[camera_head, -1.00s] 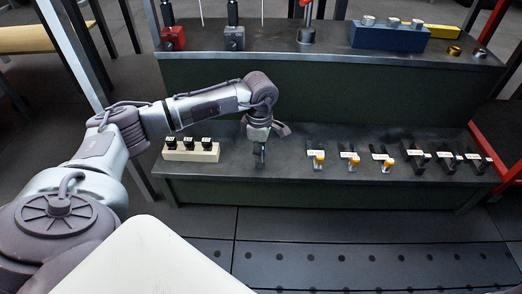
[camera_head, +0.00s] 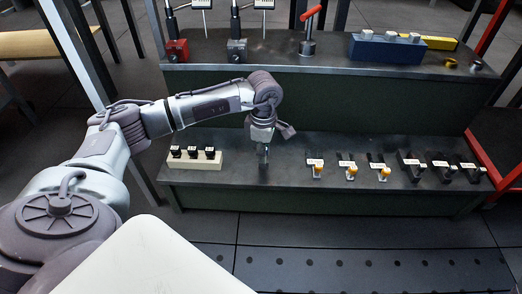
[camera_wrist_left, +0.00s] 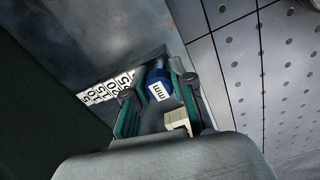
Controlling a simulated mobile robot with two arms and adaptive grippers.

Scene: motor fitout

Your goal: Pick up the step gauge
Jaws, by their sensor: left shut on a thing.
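My left gripper (camera_head: 263,157) points down onto the lower shelf, to the right of the cream block. In the left wrist view its two green-sided fingers (camera_wrist_left: 160,108) are closed around the step gauge. The gauge shows there as a blue part with a white label (camera_wrist_left: 160,90), and a strip of white number labels (camera_wrist_left: 105,88) runs out to the left past one finger. A small cream piece (camera_wrist_left: 177,119) also shows between the fingers. In the head view the gauge is mostly hidden by the gripper, and I cannot tell whether it is clear of the shelf. My right gripper is not in view.
The cream block (camera_head: 193,162) with black-topped pieces stands left on the lower shelf (camera_head: 225,180). Several orange-ended tools (camera_head: 351,172) and black tools (camera_head: 443,170) lie to the right. The upper shelf carries a blue block (camera_head: 388,52) and red and grey stands. A red frame (camera_head: 481,160) borders the right.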

